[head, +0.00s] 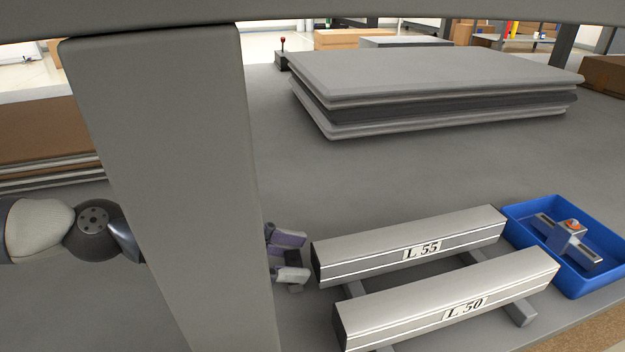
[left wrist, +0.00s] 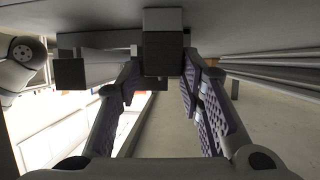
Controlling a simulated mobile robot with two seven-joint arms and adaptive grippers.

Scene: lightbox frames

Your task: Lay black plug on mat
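My left gripper (head: 290,258) shows just right of the grey post, near the left end of the bar marked L 55. A dark block, seemingly the black plug (head: 293,258), sits between its fingertips. In the left wrist view, the black plug (left wrist: 163,54) fills the gap between the fingertips of my left gripper (left wrist: 163,68), with no clear gap at either side. The post hides part of my left arm. I cannot make out a mat for certain. My right gripper is not in view.
The grey post (head: 180,180) blocks the left part. Two metal bars, L 55 (head: 410,240) and L 50 (head: 450,295), lie on supports. A blue crate (head: 522,228) stands at right, holding a metal part (head: 572,238). A panel stack (head: 430,80) lies behind; the grey surface before it is clear.

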